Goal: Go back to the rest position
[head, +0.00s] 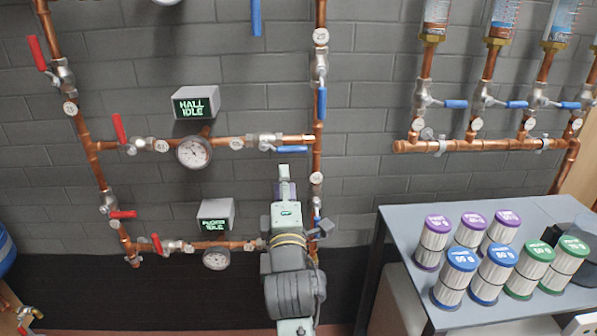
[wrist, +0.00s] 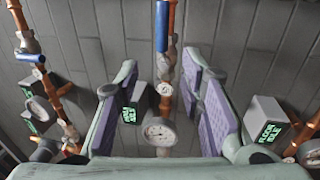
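My gripper (head: 285,185) is raised in front of the copper pipes in the head view, pointing up and away from me. In the wrist view my gripper (wrist: 160,80) has its two purple-padded fingers spread wide apart with nothing between the pads. A round gauge (wrist: 159,131) and a pipe with a blue-handled valve (wrist: 162,27) show through the gap, behind the fingers. My arm hides part of the right vertical pipe (head: 319,120) in the head view. Whether a finger touches the pipe cannot be told.
Boxes reading HALL IDLE (head: 196,103) and, in the wrist view, FLOOR IDLE (wrist: 268,122) stand by the pipes. Red-handled valves (head: 119,128) stick out at left. A grey table (head: 400,225) at right holds several labelled canisters. Glass-topped pipes (head: 425,75) hang above it.

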